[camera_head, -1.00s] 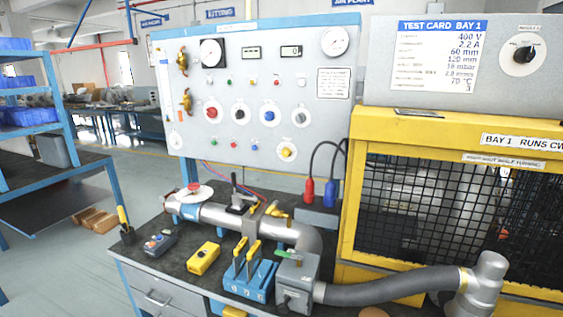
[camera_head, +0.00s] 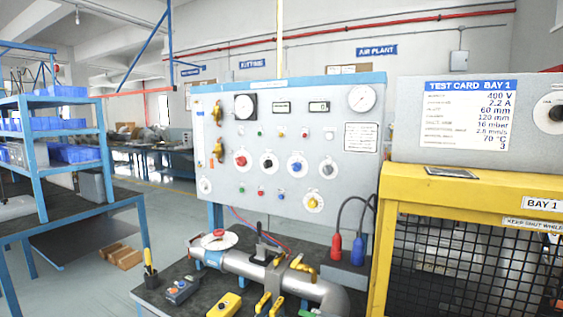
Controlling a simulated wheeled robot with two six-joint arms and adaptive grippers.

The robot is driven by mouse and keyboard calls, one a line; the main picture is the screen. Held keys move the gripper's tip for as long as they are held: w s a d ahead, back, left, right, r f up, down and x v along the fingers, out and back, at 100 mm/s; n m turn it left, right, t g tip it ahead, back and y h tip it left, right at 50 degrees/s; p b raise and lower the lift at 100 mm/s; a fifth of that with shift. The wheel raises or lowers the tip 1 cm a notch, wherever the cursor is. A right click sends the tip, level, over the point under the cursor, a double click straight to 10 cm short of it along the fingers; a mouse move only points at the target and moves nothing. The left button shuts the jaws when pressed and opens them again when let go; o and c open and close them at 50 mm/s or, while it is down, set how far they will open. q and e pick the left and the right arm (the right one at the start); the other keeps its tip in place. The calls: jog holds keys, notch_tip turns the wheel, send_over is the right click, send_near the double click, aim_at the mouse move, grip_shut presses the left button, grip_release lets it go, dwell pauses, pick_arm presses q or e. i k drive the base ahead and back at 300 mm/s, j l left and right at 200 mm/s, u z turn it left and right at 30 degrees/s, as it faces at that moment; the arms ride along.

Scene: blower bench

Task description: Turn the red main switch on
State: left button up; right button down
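The grey control panel (camera_head: 220,115) stands upright behind the bench. A red round knob (camera_head: 241,160) on a pale disc sits at the panel's left, in a row with a black knob (camera_head: 266,161), a blue knob (camera_head: 297,164) and a grey knob (camera_head: 328,169). It looks like the red main switch, but its label and setting are too small to read. A small red button (camera_head: 261,191) sits lower on the panel. Neither of my grippers is in view.
The bench carries a grey pipe (camera_head: 240,264) with a red-topped disc (camera_head: 219,234), a yellow box (camera_head: 224,305) and a small button box (camera_head: 182,290). Red and blue plugs (camera_head: 336,246) hang at the right. A yellow mesh guard (camera_head: 450,190) stands at right, blue shelving (camera_head: 42,190) at left.

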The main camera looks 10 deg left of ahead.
aim_at(241, 161)
jog(key=i+j+u, duration=0.25)
jog(key=j, duration=0.2)
jog(key=i+j+u, duration=0.2)
jog(key=j, duration=0.25)
jog(key=i+j+u, duration=0.1)
jog(key=j+u, duration=0.15)
jog(key=j, duration=0.15)
